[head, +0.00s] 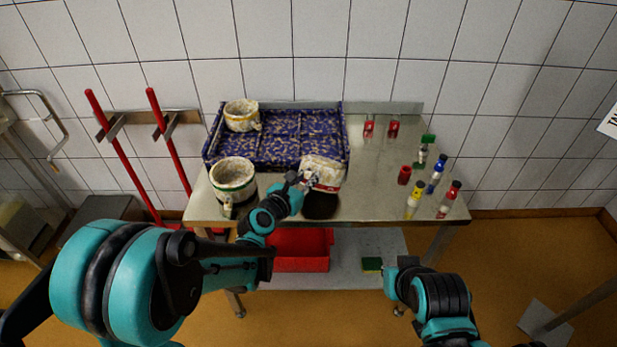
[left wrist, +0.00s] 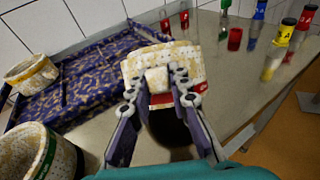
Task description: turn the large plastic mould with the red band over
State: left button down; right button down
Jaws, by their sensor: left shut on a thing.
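The large mould with the red band (head: 325,170) is whitish with yellow-brown stains. My left gripper (head: 303,182) is shut on its near side and holds it above the steel table, with a dark shadow below. In the left wrist view the mould (left wrist: 185,58) sits ahead of the gripper (left wrist: 159,84), whose fingers close on a pale lug on the wall. The red band (left wrist: 163,98) runs low on the wall there. The mould's open mouth is not clearly visible.
A green-banded mould (head: 233,182) stands left of my left gripper. A yellow-banded mould (head: 241,115) stands on the blue speckled tray (head: 275,152). Small bottles, including a blue one (head: 437,174), and red pots stand at the right. The table's (head: 370,200) centre right is clear.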

pick_arm(q)
jog(key=c, duration=1.3)
grip_release()
jog(key=shift+c, duration=0.2)
jog(key=shift+s+a, duration=0.1)
jog(key=s+a, duration=0.4)
jog(key=s, duration=0.1)
jog(key=shift+a, duration=0.35)
jog(key=shift+r, duration=0.1)
notch_tip(320, 180, up, 6)
jog(key=p, duration=0.4)
jog(key=shift+p, duration=0.3)
